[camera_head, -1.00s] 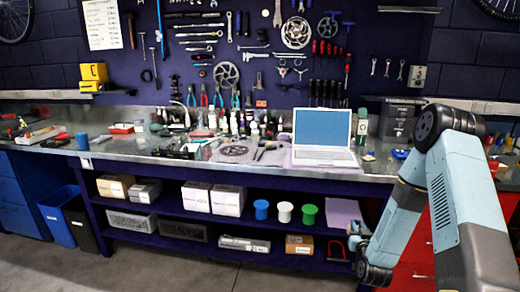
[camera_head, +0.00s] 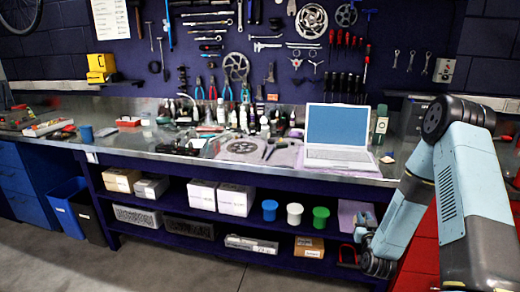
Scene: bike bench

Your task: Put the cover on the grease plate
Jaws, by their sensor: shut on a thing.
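My arm comes in at the right edge and bends down to a dark wrist joint near the lower shelf's right end. The fingers of my gripper are not visible, so what they hold is hidden. I cannot make out the cover or the grease plate among the small things on the workbench (camera_head: 330,177). A round chainring-like part (camera_head: 242,147) lies on a light mat on the bench, left of the laptop.
A laptop (camera_head: 338,135) stands open on the bench. Bottles and tools crowd the bench middle. White boxes (camera_head: 236,199) and blue, white and green spools (camera_head: 295,214) sit on the lower shelf. A blue bin (camera_head: 66,205) stands at left. The floor in front is clear.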

